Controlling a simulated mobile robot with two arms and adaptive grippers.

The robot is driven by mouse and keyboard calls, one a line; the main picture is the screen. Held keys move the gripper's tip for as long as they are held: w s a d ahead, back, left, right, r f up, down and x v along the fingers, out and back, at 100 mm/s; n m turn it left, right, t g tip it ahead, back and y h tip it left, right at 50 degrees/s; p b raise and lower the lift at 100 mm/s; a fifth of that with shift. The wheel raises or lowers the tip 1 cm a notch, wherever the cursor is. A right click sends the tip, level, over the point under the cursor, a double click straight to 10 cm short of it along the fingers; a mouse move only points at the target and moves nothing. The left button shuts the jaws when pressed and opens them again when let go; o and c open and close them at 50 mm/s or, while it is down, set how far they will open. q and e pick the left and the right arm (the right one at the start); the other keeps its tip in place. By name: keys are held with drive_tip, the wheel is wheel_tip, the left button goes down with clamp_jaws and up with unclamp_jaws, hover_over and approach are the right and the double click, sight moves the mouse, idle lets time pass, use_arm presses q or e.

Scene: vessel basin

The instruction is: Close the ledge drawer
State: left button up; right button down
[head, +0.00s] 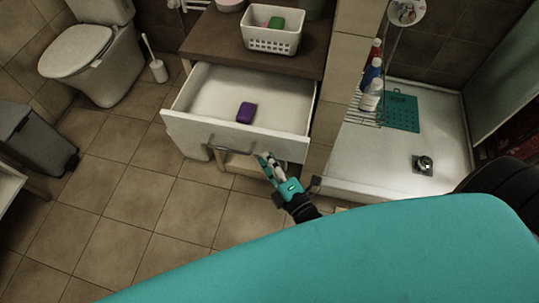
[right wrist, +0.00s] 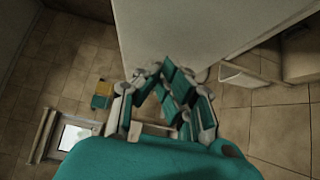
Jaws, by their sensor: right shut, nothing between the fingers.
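The ledge drawer (head: 240,138) is pulled out of the wooden cabinet under the brown ledge. Its white front has a bar handle, and a purple block (head: 246,112) lies inside. My right gripper (head: 263,161) is at the lower right of the drawer front, fingers shut and empty. In the right wrist view, its fingertips (right wrist: 168,68) come together beside a large pale panel (right wrist: 195,30), which looks like the drawer front. I cannot tell whether they touch it. My left gripper is not in view.
A white basket (head: 272,41) with a green item stands on the ledge (head: 215,40). A shower tray (head: 385,165) and a bottle rack lie right of the cabinet. A toilet (head: 85,50), brush and grey bin (head: 35,140) are left. The tiled floor before the drawer is clear.

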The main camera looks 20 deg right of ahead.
drive_tip(key=shift+w+d, duration=0.3)
drive_tip(key=shift+w, duration=0.1)
drive_tip(key=shift+d, duration=0.1)
drive_tip(key=shift+w+d, duration=0.15)
drive_tip(key=shift+w, duration=0.1)
drive_tip(key=w+d+b, duration=0.1)
drive_tip(key=w+d, duration=0.3)
drive_tip(key=w, duration=0.1)
drive_tip(key=w+d+b, duration=0.1)
drive_tip(key=w+d, duration=0.3)
drive_tip(key=w, duration=0.2)
drive_tip(key=w+d+b, duration=0.2)
drive_tip(key=w+d, duration=0.2)
drive_tip(key=w, duration=0.2)
drive_tip(key=shift+w+d, duration=0.2)
drive_tip(key=shift+d, duration=0.1)
drive_tip(key=shift+w+d, duration=0.2)
drive_tip(key=shift+w, duration=0.1)
drive_tip(key=shift+r, duration=0.1)
drive_tip(key=shift+w+d+r, duration=0.1)
drive_tip(key=shift+r, duration=0.05)
